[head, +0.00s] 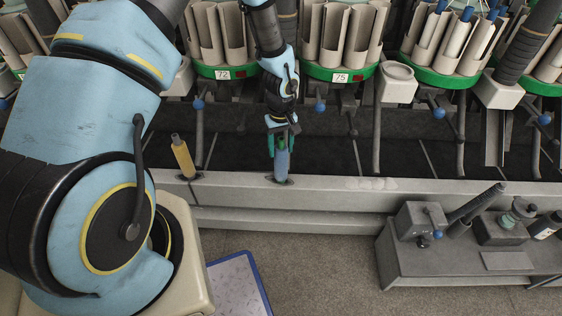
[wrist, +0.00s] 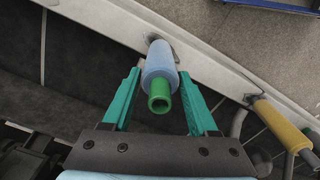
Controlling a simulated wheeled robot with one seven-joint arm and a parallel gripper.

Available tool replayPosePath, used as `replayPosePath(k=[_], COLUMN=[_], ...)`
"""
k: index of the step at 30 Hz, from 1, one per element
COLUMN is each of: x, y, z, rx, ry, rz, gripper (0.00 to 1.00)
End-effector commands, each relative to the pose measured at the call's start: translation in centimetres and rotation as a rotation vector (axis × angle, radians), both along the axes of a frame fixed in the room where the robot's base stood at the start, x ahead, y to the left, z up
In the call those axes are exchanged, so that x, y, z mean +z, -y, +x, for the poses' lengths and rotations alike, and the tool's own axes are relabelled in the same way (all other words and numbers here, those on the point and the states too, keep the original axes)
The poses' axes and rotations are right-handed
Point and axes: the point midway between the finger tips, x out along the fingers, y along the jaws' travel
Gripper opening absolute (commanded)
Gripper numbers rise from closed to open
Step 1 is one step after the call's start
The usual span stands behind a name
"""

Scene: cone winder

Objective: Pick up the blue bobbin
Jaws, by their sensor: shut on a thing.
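The blue bobbin (head: 282,162) stands upright at the grey rail in the head view, its foot at a dark spot on the rail's top. In the wrist view the blue bobbin (wrist: 159,62) shows its green tube end towards the camera. My gripper (head: 278,150) comes down on it from above. In the wrist view the teal fingers of my gripper (wrist: 160,76) lie on both sides of the bobbin, shut on it. I cannot tell whether its foot is clear of the rail.
A yellow bobbin (head: 182,157) stands on the rail (head: 330,186) to the left. Green-based magazines (head: 338,74) with several tubes and blue-knobbed levers line the back. A grey bench (head: 440,262) with tools stands front right. A blue-edged board (head: 236,285) lies on the floor.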

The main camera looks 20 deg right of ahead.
Motion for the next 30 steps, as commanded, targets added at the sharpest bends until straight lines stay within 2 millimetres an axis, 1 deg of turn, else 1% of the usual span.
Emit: replayPosePath(k=[8,11,14,17,24,30], x=[0.3,1.1,2.4,4.3,10.2,14.5], y=[0.0,0.0,0.0,0.1,0.1,0.1], z=[0.0,0.1,0.1,0.1,0.1,0.1], rx=[0.0,0.001,0.001,0.001,0.001,0.0], ry=[0.001,0.002,0.002,0.004,0.005,0.003], rz=[-0.001,-0.001,-0.001,-0.003,-0.003,-0.002], gripper=[0.15,0.15,0.15,0.15,0.15,0.15])
